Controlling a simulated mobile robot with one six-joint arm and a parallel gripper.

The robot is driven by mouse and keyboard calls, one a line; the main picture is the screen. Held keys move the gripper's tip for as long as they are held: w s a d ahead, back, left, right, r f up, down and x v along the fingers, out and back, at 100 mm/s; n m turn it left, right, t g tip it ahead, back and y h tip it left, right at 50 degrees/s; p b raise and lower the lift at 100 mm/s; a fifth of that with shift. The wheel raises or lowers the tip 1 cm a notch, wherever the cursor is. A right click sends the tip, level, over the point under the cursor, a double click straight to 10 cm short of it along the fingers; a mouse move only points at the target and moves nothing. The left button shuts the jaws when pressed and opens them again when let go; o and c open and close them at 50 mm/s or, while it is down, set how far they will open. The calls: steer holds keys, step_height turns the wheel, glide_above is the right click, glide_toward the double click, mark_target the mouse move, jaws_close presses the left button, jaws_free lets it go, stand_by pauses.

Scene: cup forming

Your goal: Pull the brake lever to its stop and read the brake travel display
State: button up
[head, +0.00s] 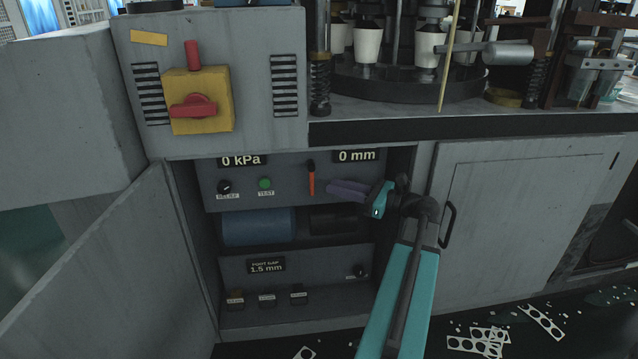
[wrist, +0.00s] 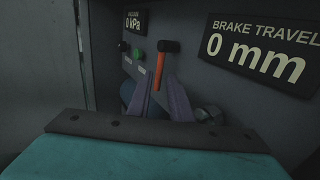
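The brake lever (head: 311,180) is an orange-red bar with a black knob on the cabinet's inner panel; it stands nearly upright. It also shows in the wrist view (wrist: 159,68), between and beyond my fingertips. The brake travel display (head: 357,156) reads 0 mm; its "BRAKE TRAVEL" label is legible on the display in the wrist view (wrist: 262,53). My gripper (head: 331,187) has purple fingers and is just right of the lever. In the wrist view my gripper (wrist: 161,84) is open, with a gap between the fingers. Whether a fingertip touches the lever cannot be told.
The panel also carries a 0 kPa display (head: 242,161), a black knob (head: 225,187) and a green TEST button (head: 265,184). An open cabinet door (head: 120,270) stands left; a closed door (head: 520,215) with a handle is right. Punched scraps (head: 480,340) lie on the floor.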

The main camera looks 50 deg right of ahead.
mark_target(312, 182)
steer(key=shift+b+x, duration=0.95)
steer(key=shift+x, duration=2.6)
steer(key=shift+f, duration=0.1)
steer(key=shift+c, duration=0.2)
jaws_close()
